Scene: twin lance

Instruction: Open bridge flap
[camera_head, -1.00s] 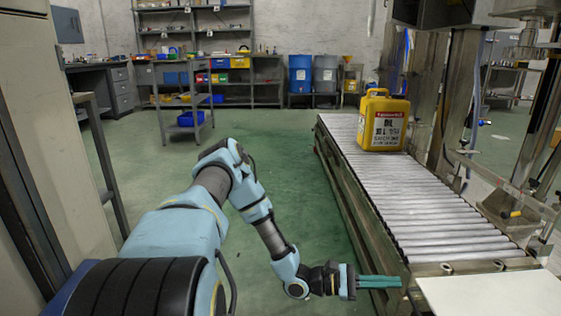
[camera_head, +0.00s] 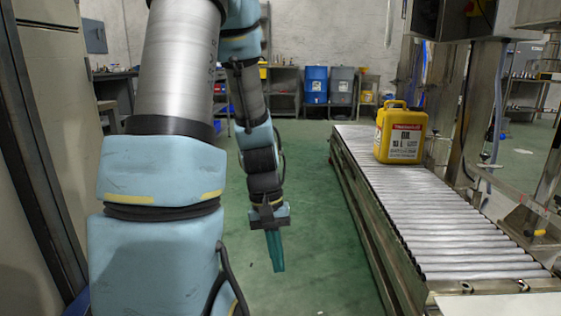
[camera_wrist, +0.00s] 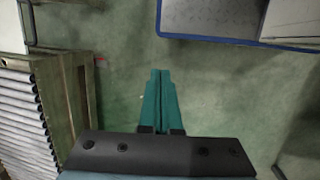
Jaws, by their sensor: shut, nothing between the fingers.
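My gripper (camera_head: 276,252) hangs pointing down over the green floor, left of the roller conveyor (camera_head: 430,215). Its teal fingers are together with nothing between them, as the wrist view (camera_wrist: 161,80) also shows. A pale flat panel (camera_head: 500,305) lies at the near end of the rollers, cut off by the picture's lower edge; it may be the bridge flap, but I cannot tell. My gripper is well apart from it. In the wrist view the conveyor's rollers (camera_wrist: 22,125) run along the left side.
A yellow jug (camera_head: 400,135) stands upright on the rollers. Steel posts and machinery stand to the right of the conveyor. A blue-edged grey surface (camera_wrist: 215,18) is at the wrist view's top. Blue and grey drums (camera_head: 316,88) stand at the back. The floor between is clear.

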